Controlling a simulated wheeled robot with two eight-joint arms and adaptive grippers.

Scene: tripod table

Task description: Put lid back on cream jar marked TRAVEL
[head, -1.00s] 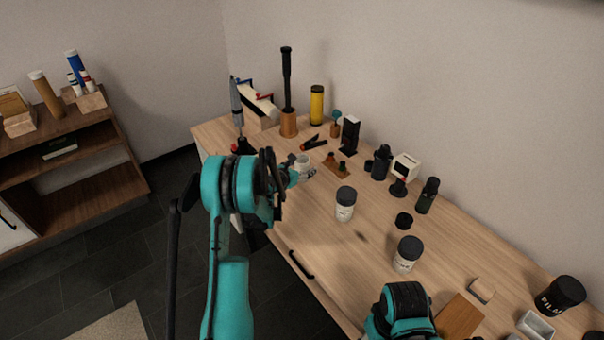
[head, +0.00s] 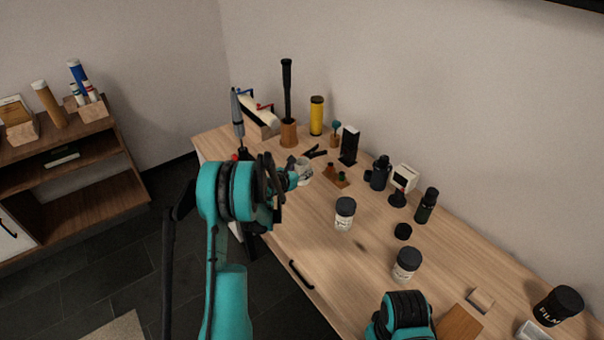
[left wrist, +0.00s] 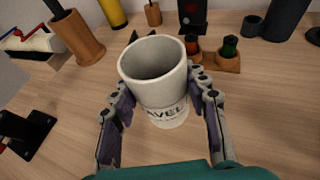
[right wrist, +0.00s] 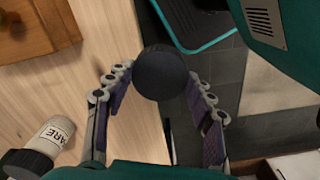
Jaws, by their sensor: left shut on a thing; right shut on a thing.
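The cream jar (left wrist: 160,100) is white and lidless, with the letters "AVEL" showing on its side. My left gripper (left wrist: 162,92) is shut on it, one finger on each side, and its open mouth faces up towards the camera. The jar also shows, small, in the head view (head: 304,168) by the gripper. My right gripper (right wrist: 158,92) is shut on a round black lid (right wrist: 160,72), seen in the right wrist view beyond the table edge, over the floor. The right fingers and lid are hidden in the head view, where only my teal arm shows.
Two other white jars with black lids, a nearer one (head: 406,264) and a farther one (head: 344,214), stand on the table (head: 330,262). Bottles and holders line the back. The table's front middle is clear.

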